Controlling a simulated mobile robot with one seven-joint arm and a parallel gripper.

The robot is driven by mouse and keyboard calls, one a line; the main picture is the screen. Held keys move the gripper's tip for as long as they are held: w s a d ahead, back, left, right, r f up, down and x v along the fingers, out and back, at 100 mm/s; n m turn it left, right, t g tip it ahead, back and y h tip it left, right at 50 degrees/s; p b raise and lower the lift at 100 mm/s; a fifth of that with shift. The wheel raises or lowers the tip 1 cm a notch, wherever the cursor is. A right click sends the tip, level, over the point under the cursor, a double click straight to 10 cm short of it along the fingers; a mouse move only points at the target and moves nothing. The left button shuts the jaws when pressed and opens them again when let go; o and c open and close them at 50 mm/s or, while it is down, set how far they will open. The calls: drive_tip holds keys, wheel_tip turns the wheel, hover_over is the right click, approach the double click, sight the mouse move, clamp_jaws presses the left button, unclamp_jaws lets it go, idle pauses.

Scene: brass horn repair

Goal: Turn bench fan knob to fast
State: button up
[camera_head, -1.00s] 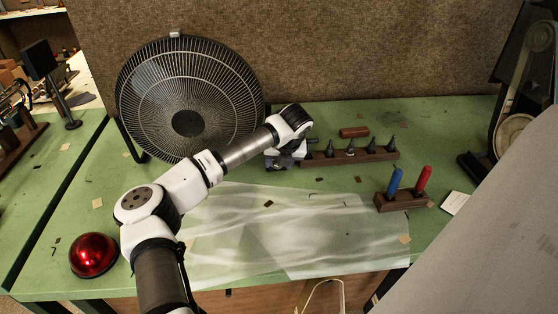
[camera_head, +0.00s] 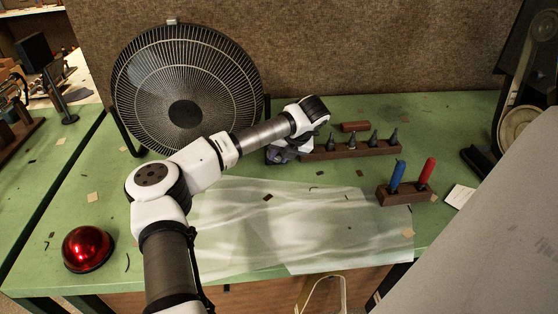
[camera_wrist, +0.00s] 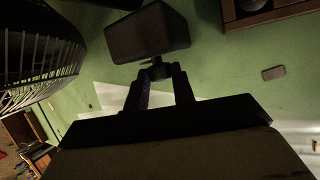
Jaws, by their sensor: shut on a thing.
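The bench fan (camera_head: 188,75), a round black wire cage, stands at the back left of the green bench; part of its cage (camera_wrist: 22,60) fills the upper left of the wrist view. A dark box (camera_wrist: 148,34) is ahead of the fingers in the wrist view, with a small dark knob (camera_wrist: 158,71) on its near side. My gripper (camera_wrist: 160,80) is shut on this knob, one finger on each side. In the head view my gripper (camera_head: 283,153) is low over the bench, right of the fan, and my wrist hides the knob. No setting mark is readable.
A wooden rack (camera_head: 350,149) with several dark cones is just right of my gripper. A block (camera_head: 388,194) holds a blue and a red handle. A red dome (camera_head: 88,248) sits front left. A translucent sheet (camera_head: 300,225) covers the bench middle.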

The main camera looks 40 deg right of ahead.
drive_tip(key=t+y+b, duration=0.1)
drive_tip(key=b, duration=0.1)
drive_tip(key=m+t+y+b, duration=0.1)
drive_tip(key=y+b, duration=0.1)
drive_tip(key=b, duration=0.1)
drive_tip(key=d+f+t+y+b, duration=0.1)
drive_tip(key=b, duration=0.1)
drive_tip(key=shift+s+t+y, duration=0.3)
drive_tip(key=shift+t, duration=0.1)
drive_tip(key=shift+d+m+t+y+b, duration=0.1)
drive_tip(key=shift+m+t+y+b, duration=0.6)
drive_tip(key=shift+y+b, duration=0.4)
drive_tip(key=shift+f+t+y, duration=0.15)
drive_tip(key=shift+t+y, duration=0.45)
drive_tip(key=shift+t, duration=0.1)
drive_tip(key=o, duration=1)
